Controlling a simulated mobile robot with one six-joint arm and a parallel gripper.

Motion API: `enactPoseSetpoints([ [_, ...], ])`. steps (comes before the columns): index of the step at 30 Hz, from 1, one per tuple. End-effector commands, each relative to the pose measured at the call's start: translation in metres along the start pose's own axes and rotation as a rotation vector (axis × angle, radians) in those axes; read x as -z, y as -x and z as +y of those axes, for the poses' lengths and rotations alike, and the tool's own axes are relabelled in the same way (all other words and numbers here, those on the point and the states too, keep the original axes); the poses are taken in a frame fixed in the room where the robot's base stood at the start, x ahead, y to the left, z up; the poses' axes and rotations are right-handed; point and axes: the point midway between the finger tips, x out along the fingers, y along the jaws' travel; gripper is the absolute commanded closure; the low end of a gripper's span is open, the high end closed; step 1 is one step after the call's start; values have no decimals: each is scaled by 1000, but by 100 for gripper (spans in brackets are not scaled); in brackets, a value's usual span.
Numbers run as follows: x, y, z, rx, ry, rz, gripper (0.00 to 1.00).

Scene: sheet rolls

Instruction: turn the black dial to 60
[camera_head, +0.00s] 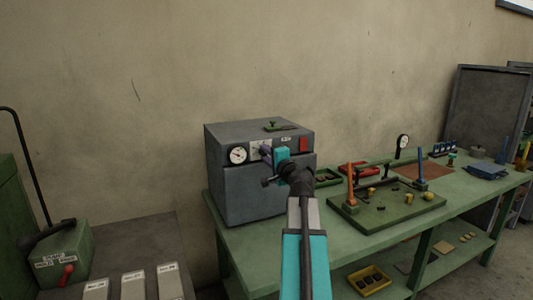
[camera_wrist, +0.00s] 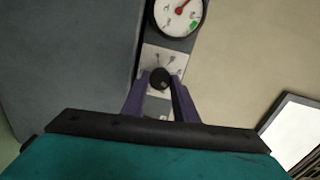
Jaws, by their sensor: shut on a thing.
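The black dial (camera_wrist: 160,78) sits on a pale scale plate (camera_wrist: 170,58) on the front of a grey box (camera_head: 248,188). In the wrist view my gripper (camera_wrist: 160,82) has its two purple fingers on either side of the dial, shut on it. In the head view my gripper (camera_head: 265,152) is at the upper front of the box and hides the dial. The marks on the plate are too small to read, so I cannot tell the dial's setting.
A round white gauge with a red needle (camera_wrist: 178,14) is beside the scale plate. The box also has a red switch (camera_head: 303,144). It stands on a green bench (camera_head: 270,238) with a green fixture tray (camera_head: 375,222) to the right.

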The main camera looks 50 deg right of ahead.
Motion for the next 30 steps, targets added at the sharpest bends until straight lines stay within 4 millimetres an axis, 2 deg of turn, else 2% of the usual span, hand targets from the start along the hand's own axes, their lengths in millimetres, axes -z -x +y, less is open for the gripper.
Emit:
enactPoseSetpoints([
  [14,0,0,1,0,-24,1,96],
  [15,0,0,1,-1,-24,1,72],
  [18,0,0,1,0,-23,1,55],
  [30,0,2,0,0,-23,1,55],
])
